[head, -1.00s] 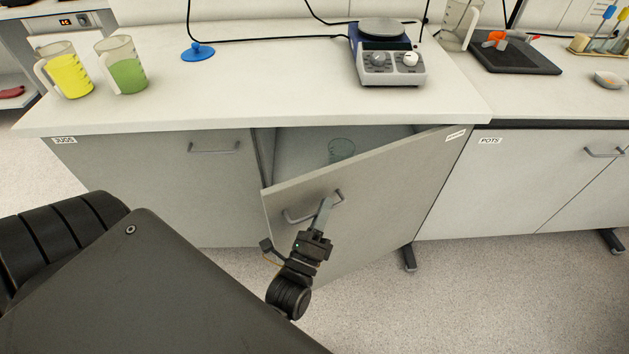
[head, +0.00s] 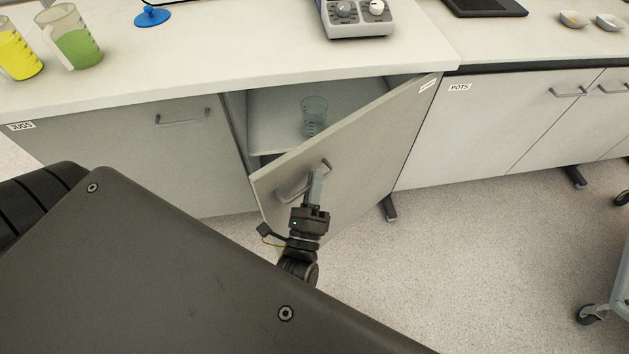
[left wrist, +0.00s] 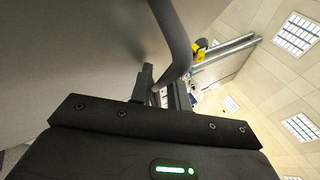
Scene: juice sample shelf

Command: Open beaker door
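The beaker door (head: 350,140) is a grey cabinet door, partly open and swung outward at its left side. Its label at the upper right is too small to read. A clear beaker (head: 313,112) stands on the shelf inside the cabinet. My left gripper (head: 314,182) is at the door's metal handle (head: 290,192). In the left wrist view the handle (left wrist: 176,40) runs down between the fingers of the left gripper (left wrist: 163,88), which are closed on it. The door's face (left wrist: 70,50) fills the left of that view. My right gripper is not in view.
A shut door labelled JUGS (head: 130,150) is to the left, and a cabinet labelled POTS (head: 500,120) to the right. Jugs of yellow (head: 18,55) and green liquid (head: 78,45) stand on the worktop (head: 220,50). A trolley (head: 615,300) is at the right edge. Floor between is clear.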

